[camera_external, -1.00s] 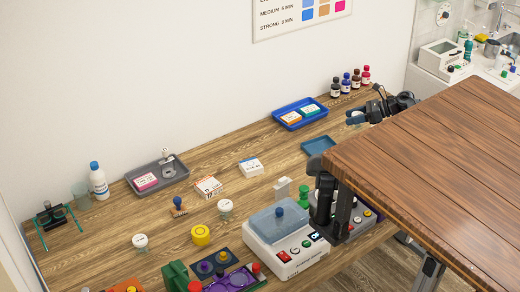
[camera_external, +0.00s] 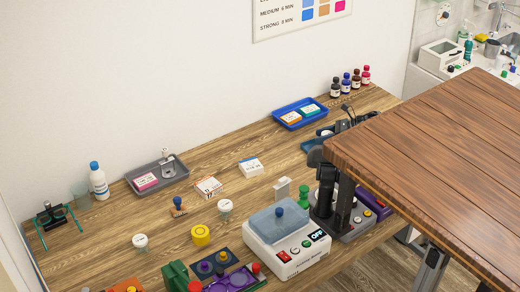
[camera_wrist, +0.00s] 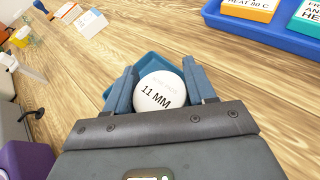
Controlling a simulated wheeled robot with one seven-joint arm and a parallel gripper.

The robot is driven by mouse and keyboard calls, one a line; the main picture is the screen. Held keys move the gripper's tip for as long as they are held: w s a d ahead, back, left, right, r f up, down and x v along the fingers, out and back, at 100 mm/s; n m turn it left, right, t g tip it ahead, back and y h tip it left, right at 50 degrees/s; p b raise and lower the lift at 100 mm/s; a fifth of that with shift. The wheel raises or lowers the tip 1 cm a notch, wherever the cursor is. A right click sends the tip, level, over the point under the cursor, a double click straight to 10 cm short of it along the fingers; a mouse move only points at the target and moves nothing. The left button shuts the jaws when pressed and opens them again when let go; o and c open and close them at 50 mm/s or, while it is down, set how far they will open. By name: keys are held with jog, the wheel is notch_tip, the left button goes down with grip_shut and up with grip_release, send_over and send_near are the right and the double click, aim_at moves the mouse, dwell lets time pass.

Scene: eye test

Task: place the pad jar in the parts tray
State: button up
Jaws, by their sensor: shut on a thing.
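My gripper (camera_wrist: 160,68) is shut on the pad jar (camera_wrist: 158,92), whose round white lid reads 11 MM. The lid faces the wrist camera; the jar's body is hidden below it. A small teal tray (camera_wrist: 150,58), probably the parts tray, shows just behind and beneath the jar in the wrist view. In the external view my gripper (camera_external: 323,137) is over or beside this tray (camera_external: 307,146), which it partly covers. I cannot tell how high the jar is above the tray.
A blue tray (camera_external: 278,117) with two boxes lies behind, near the wall. A white box (camera_external: 250,168) lies to the left. Two other white-lidded jars (camera_external: 225,206) (camera_external: 140,241) stand further left. The brown tabletop (camera_external: 440,150) hides part of my arm.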

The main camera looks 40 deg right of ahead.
jog(key=shift+f, duration=0.2)
jog(key=o, duration=1)
jog(key=shift+r, duration=0.25)
jog(key=b+v, duration=0.2)
jog(key=v, duration=1)
